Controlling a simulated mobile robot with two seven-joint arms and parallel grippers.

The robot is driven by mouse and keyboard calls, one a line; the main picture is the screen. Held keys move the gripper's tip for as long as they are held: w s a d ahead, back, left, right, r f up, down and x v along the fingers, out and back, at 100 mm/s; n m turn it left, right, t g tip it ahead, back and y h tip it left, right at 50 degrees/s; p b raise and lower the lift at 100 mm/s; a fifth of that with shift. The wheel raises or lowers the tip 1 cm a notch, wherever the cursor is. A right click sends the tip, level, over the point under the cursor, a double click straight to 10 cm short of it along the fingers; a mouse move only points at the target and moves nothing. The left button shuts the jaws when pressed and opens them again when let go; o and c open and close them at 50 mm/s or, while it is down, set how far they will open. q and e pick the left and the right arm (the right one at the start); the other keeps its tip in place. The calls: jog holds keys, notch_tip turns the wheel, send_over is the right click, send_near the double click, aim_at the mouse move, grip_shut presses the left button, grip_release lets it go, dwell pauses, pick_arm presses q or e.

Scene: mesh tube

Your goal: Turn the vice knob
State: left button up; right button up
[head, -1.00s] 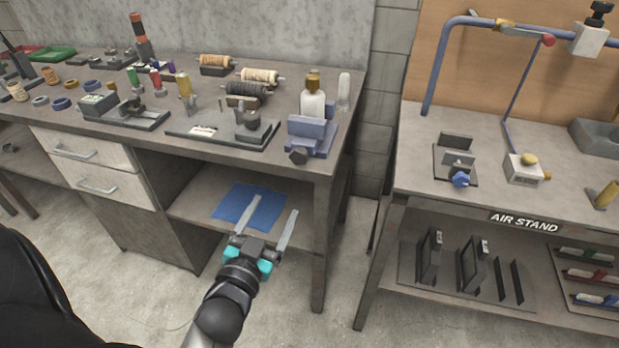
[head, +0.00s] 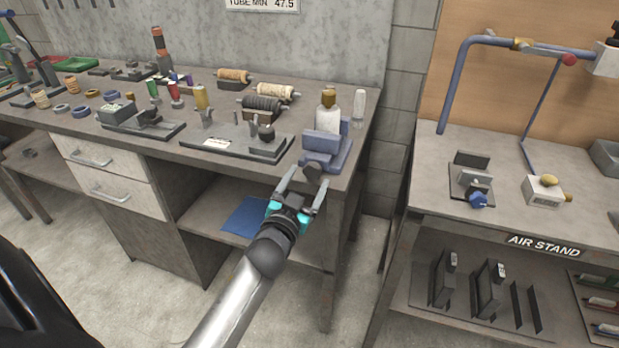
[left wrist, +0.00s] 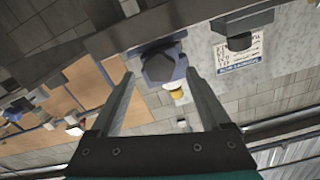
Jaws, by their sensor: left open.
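A blue-grey vice (head: 325,150) is fixed at the front right corner of the left workbench. Its dark, many-sided knob (head: 312,171) sticks out past the bench's front edge. My left gripper (head: 307,181) is open, its fingers pointing up toward the knob from just in front and below. In the left wrist view the knob (left wrist: 160,69) lies ahead, between the two open fingertips (left wrist: 159,77), with the vice body behind it. I see no clear contact. My right gripper is not in view.
A white bottle (head: 328,115) and a pale cylinder (head: 359,106) stand by the vice. The bench (head: 345,184) holds several spools and fixtures. A blue sheet (head: 243,216) lies on its lower shelf. On the right bench, a small fixture has a blue knob (head: 478,200).

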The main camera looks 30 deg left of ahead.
pick_arm(q)
jog(key=shift+x, duration=0.8)
jog(key=shift+w, duration=0.2)
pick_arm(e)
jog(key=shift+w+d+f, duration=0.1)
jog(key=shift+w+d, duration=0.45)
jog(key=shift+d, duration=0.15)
pick_arm(q)
jog(key=shift+c, duration=0.3)
jog(key=c, duration=0.6)
grip_shut()
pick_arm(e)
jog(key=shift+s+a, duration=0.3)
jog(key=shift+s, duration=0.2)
pick_arm(q)
jog(key=shift+m, duration=0.4)
